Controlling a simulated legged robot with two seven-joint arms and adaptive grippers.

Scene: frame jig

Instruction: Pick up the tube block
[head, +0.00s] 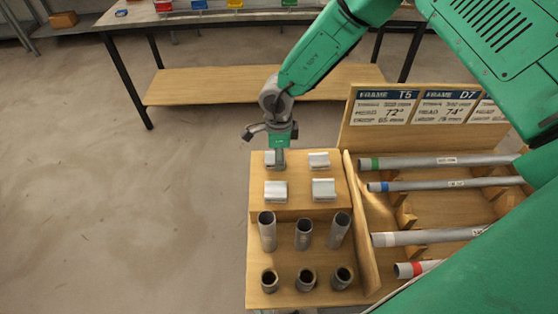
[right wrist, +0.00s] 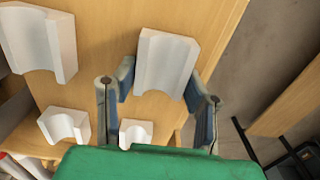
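Several pale tube blocks with a curved channel sit on the upper step of a wooden stand (head: 296,208). In the head view they are the back-left block (head: 269,159), partly hidden by my gripper, the back-right block (head: 318,160), the front-left block (head: 275,191) and the front-right block (head: 323,188). My right gripper (head: 280,160) points down at the back-left block. In the right wrist view its fingers (right wrist: 160,92) are open, one on each side of a block (right wrist: 165,62); I cannot tell whether they touch it. My left gripper is not in view.
Upright tubes (head: 304,234) and short dark-mouthed sockets (head: 306,279) stand on the lower steps. A rack at right holds long tubes (head: 430,237) below a sign board (head: 388,106). A workbench (head: 190,17) is behind. The floor at left is clear.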

